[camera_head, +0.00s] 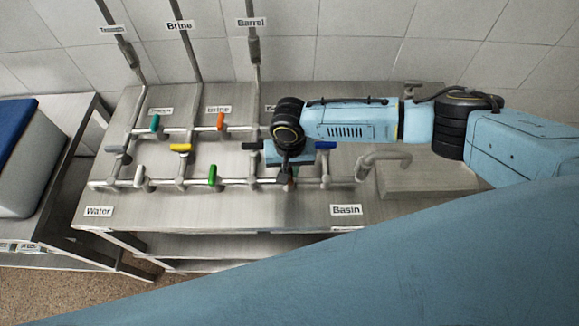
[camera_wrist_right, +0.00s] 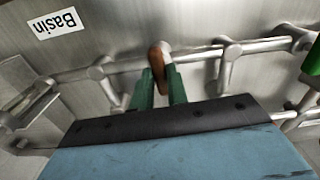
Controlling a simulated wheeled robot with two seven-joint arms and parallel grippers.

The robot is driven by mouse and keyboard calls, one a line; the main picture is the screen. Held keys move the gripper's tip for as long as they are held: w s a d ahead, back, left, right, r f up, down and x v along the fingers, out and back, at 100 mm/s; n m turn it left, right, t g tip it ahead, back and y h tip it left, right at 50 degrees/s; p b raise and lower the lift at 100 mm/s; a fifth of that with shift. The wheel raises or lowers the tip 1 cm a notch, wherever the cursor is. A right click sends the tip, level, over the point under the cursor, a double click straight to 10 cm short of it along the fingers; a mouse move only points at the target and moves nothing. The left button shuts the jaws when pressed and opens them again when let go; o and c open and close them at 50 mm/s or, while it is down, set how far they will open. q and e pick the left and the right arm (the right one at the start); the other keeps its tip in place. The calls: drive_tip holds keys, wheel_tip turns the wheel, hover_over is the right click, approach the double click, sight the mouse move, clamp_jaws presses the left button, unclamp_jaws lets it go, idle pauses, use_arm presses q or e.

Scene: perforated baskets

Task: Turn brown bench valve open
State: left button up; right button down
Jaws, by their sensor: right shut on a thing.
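The brown valve handle (camera_wrist_right: 156,58) shows in the right wrist view, between the two green fingers of my right gripper (camera_wrist_right: 161,75). The fingers are shut on it. The handle lies across the pipe (camera_wrist_right: 195,55) in that view. In the head view my right gripper (camera_head: 289,166) points down over the lower pipe row, and only a small reddish-brown bit of the handle (camera_head: 292,184) shows beneath it. My left gripper is in neither view.
Green (camera_head: 212,175), white (camera_head: 140,176), yellow (camera_head: 180,147), orange (camera_head: 220,121), teal (camera_head: 155,123), black (camera_head: 252,146) and blue (camera_head: 325,145) handles stand close around on the metal bench (camera_head: 250,215). A curved spout (camera_head: 385,157) is to the right.

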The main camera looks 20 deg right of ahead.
drive_tip(key=shift+r+n+p, duration=0.1)
drive_tip(key=shift+n+p, duration=0.55)
drive_tip(key=shift+n, duration=1.25)
drive_tip(key=n, duration=0.3)
drive_tip(key=shift+n, duration=0.4)
drive_tip(key=n, duration=0.3)
drive_tip(key=shift+w+n, duration=0.1)
drive_tip(key=shift+n, duration=0.2)
drive_tip(key=n, duration=0.6)
drive_tip(key=c, duration=1.4)
unclamp_jaws()
